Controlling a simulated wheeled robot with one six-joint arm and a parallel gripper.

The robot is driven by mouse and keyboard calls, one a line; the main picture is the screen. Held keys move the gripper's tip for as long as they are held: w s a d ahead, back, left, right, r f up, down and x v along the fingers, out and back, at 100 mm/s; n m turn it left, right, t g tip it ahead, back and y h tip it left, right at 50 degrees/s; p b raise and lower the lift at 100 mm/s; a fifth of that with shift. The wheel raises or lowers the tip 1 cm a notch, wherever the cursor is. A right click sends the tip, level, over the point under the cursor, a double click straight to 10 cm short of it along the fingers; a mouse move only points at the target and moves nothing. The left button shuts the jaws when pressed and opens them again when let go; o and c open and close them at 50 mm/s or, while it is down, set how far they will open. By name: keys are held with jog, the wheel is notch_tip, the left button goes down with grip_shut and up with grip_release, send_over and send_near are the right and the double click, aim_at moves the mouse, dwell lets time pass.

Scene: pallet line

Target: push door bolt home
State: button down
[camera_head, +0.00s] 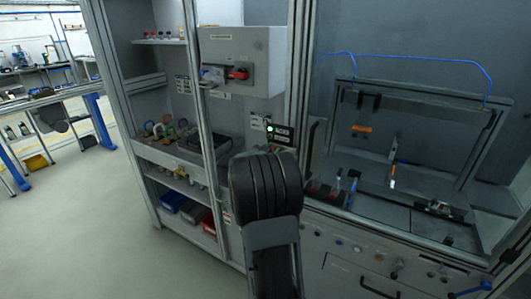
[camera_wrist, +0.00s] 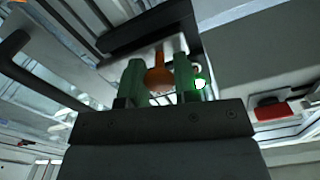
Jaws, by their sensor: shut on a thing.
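In the wrist view, my gripper (camera_wrist: 160,75) has its two green-tinted fingers closed around an orange-brown knob (camera_wrist: 158,77), which looks like the handle of the door bolt. The knob's stem runs up to a pale plate (camera_wrist: 140,56) beyond the fingers. How far the bolt has slid cannot be told. In the head view, my dark arm covers the gripper and the knob, beside the upright metal frame post (camera_head: 299,80).
A green lamp (camera_head: 270,128) glows on a small dark panel just above my arm. A grey switch box (camera_head: 240,50) with a red handle (camera_head: 238,73) hangs above. A shelf cabinet is left, an enclosed work cell right. A black bar handle (camera_wrist: 15,45) is at the wrist view's left.

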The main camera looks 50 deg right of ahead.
jog(key=shift+s+d+f, duration=0.1)
jog(key=shift+s+d, duration=0.15)
jog(key=shift+s, duration=0.65)
jog(key=c, duration=0.9)
grip_release()
jog(key=shift+s, duration=0.15)
jog(key=shift+o, duration=0.2)
jog(key=b+v, duration=0.2)
jog(key=v, duration=1.1)
jog(key=shift+a+b, duration=0.3)
jog(key=shift+a, duration=0.1)
